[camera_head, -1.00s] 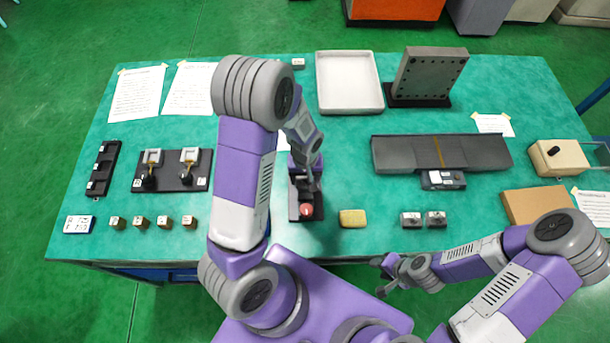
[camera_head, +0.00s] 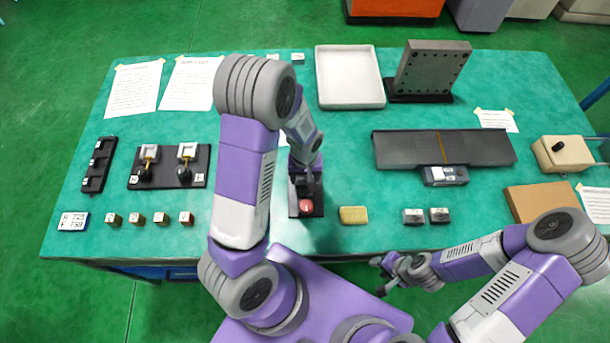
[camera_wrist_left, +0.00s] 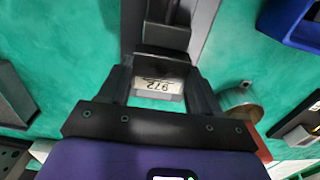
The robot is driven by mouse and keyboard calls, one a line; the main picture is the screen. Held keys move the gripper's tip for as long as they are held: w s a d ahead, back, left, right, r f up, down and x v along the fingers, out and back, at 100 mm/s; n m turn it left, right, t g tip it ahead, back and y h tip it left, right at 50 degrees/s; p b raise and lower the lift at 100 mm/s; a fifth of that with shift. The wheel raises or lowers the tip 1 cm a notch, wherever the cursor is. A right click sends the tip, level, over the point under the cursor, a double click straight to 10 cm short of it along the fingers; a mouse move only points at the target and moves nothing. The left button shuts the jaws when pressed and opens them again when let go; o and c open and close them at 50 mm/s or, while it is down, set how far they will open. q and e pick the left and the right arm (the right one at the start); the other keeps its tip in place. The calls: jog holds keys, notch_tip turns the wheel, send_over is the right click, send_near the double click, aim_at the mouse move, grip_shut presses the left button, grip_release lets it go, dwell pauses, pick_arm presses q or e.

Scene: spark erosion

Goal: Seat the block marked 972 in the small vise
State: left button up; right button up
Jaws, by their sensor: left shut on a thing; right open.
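The block marked 972 (camera_wrist_left: 158,87) is between the fingers of my left gripper (camera_wrist_left: 160,95) in the left wrist view, its number upside down. My left gripper is shut on it. Dark vise parts (camera_wrist_left: 164,38) lie directly beyond the block; I cannot tell whether it is fully seated. In the head view the small vise (camera_head: 317,208), a dark base with a red round part, is partly hidden under my left gripper (camera_head: 304,182); the block is hidden there. My right gripper (camera_head: 384,268) is open and empty off the table's front edge.
A yellow sponge-like block (camera_head: 353,215) and two small grey blocks (camera_head: 413,216) lie right of the vise. Left are several small cubes (camera_head: 161,218) and a dark two-station fixture (camera_head: 168,181). A white tray (camera_head: 350,78) stands behind.

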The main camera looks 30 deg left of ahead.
pick_arm(q)
jog(key=shift+f, duration=0.1)
jog(key=o, duration=1.6)
notch_tip(320, 180, up, 8)
jog(key=shift+f+p, duration=0.2)
jog(key=shift+p, duration=0.4)
jog(key=shift+r, duration=0.1)
